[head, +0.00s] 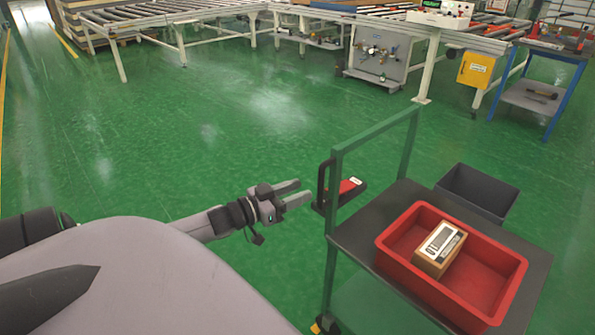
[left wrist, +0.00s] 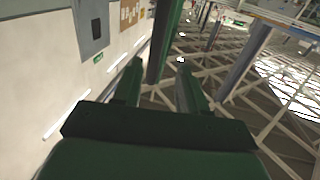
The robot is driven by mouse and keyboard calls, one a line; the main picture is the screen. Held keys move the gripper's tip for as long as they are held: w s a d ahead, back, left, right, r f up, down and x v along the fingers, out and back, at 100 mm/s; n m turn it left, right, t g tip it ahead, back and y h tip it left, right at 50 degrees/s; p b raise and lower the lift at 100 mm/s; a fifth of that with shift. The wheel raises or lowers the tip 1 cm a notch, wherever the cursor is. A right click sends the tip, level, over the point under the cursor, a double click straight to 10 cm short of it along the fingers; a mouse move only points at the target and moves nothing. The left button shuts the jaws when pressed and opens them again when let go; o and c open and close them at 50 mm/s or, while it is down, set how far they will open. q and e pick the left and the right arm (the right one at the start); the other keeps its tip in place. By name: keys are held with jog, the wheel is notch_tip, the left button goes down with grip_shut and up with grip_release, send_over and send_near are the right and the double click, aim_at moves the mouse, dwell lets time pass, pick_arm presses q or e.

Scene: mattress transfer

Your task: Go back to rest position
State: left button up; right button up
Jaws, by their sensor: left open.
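My left gripper (head: 303,191) reaches out over the green floor in the head view, just left of the cart's green frame (head: 337,165). Its two fingers are apart with nothing between them. In the left wrist view the open fingers (left wrist: 160,66) show dark green, with a dark green post (left wrist: 165,40) beyond them. A black holder with a red-topped device (head: 347,187) is at the cart frame, close to the fingertips; a small gap seems to separate them. My right gripper is not in view.
The cart's dark top (head: 365,215) carries a red bin (head: 400,265) with a brown labelled box (head: 438,250) inside. A grey bin (head: 478,193) is behind it. Roller conveyors (head: 165,17) and a blue-legged table (head: 540,92) stand farther back. The middle floor is clear.

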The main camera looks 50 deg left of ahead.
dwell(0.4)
pick_arm(q)
jog(key=s+d+f+g+y+p, duration=0.1)
jog(key=s+d+f+g+p, duration=0.1)
jog(key=s+d+f, duration=0.4)
jog(key=s+d+f+g+p, duration=0.1)
jog(key=s+d+f+g, duration=0.4)
jog(key=s+d, duration=0.7)
jog(key=d+f, duration=0.1)
jog(key=d, duration=0.5)
jog(key=shift+s+d+y+p, duration=0.25)
jog(key=shift+d+y+p, duration=0.15)
